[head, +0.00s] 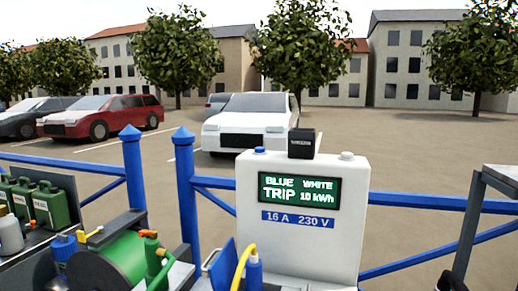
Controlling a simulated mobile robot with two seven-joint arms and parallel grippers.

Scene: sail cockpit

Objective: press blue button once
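A white power pedestal (300,249) stands in the middle of the head view. The blue button (259,150) is a small blue cap on the left of its top. A white button (347,155) sits on the right of its top, and a black box (301,143) stands between them. Neither of my grippers shows in the head view.
A blue railing (187,190) runs beside and behind the pedestal. A green hose reel (119,262), green canisters (48,203) and a yellow cable (241,268) with a blue plug (254,272) stand at lower left. A grey frame (468,226) is at right. Cars are parked behind.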

